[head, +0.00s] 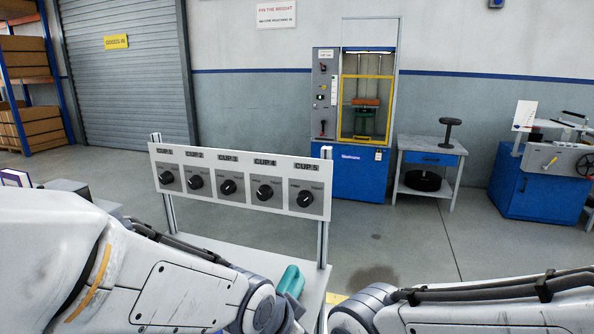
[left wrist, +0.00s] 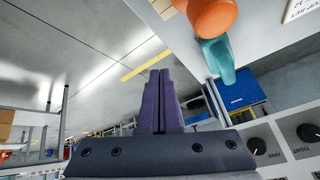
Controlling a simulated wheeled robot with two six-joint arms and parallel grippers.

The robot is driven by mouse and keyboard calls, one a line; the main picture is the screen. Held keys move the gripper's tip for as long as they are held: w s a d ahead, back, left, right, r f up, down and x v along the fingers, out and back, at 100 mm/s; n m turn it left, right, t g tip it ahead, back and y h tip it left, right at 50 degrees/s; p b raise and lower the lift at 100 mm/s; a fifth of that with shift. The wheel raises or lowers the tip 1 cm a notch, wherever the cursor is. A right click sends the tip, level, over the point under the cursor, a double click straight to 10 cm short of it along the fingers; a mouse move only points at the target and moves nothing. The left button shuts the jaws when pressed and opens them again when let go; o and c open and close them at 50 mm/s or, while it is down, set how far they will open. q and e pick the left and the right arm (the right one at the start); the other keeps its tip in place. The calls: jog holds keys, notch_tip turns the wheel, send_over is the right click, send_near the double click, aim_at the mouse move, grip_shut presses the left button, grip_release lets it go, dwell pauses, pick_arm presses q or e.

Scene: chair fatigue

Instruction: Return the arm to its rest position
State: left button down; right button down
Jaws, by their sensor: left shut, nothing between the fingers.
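My left arm reaches in from the left in the head view, and its gripper is hidden there. In the left wrist view my left gripper (left wrist: 157,76) shows its two purple fingers pressed together, with nothing between them. My right arm comes in from the lower right in the head view, and its gripper is out of the picture. A white panel (head: 240,158) with several black knobs under labels CUP 1 to CUP 5 stands beyond my arms. Part of it shows in the left wrist view (left wrist: 284,140), to the right of the gripper.
A teal object (head: 291,281) lies beside my left arm; it shows in the left wrist view (left wrist: 217,60) near an orange rounded thing (left wrist: 212,16). A blue test machine (head: 361,175), a side table (head: 423,142) and a blue cabinet (head: 535,184) stand behind. Open floor lies right of the panel.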

pick_arm(q)
jog(key=s+a+n+g+y+p, duration=0.1)
jog(key=s+a+n+g+y, duration=0.3)
jog(key=s, duration=1.3)
notch_tip(320, 180, up, 21)
jog(key=m+g+h+p, duration=0.1)
jog(key=p, duration=2)
jog(key=shift+w+a+g+h, duration=0.3)
jog(key=shift+a, duration=0.15)
jog(key=shift+r, duration=0.1)
